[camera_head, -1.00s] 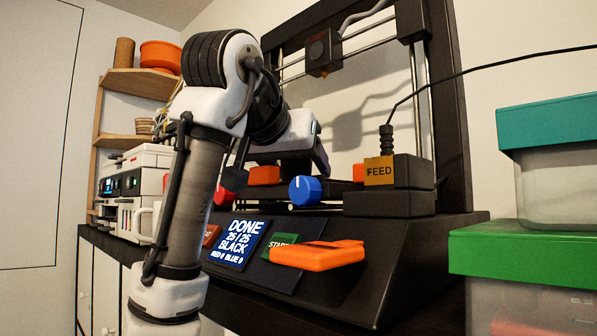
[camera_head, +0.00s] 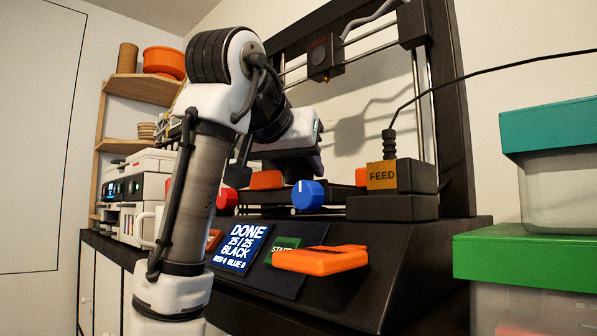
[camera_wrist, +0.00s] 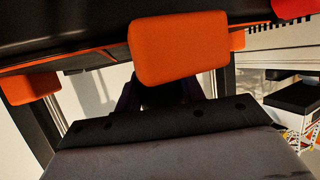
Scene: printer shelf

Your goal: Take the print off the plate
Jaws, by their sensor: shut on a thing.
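The dark plate (camera_wrist: 75,25) with an orange edge line spans the top left of the wrist view. A large orange tab (camera_wrist: 178,48) projects from it right in front of my gripper (camera_wrist: 170,92). In the wrist view the tab covers my fingertips. My dark purple fingers are shut and appear to be on this tab. In the head view my gripper (camera_head: 317,164) is over the printer bed, behind the blue knob. I cannot make out the print; the arm, knob and tab hide much of the plate.
The blue knob (camera_head: 307,195), the printer screen reading DONE (camera_head: 242,246) and an orange tool (camera_head: 320,260) are at the printer's front. The FEED box (camera_head: 403,176) stands right of the bed. Lidded bins (camera_head: 525,245) stand at the right.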

